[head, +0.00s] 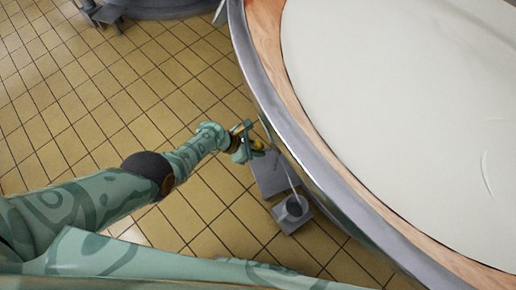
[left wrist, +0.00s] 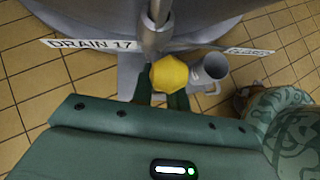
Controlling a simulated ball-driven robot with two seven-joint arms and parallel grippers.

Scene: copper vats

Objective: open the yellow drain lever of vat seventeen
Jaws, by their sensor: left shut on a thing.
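The yellow drain lever (head: 258,144) shows as a small yellow end at the vat's side in the head view. In the left wrist view its faceted yellow knob (left wrist: 169,73) sits at the end of a grey metal rod. My left gripper (head: 246,149) is shut on the lever, its green fingers (left wrist: 162,92) just under the knob. A white label reading "DRAIN 17" (left wrist: 90,43) is left of the rod. A second label (left wrist: 235,53), too small to read surely, is to the right. My right gripper is not in view.
The large vat (head: 262,75) with a metal rim and pale contents fills the right of the head view. Yellow tiled floor (head: 90,110) lies open to the left.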

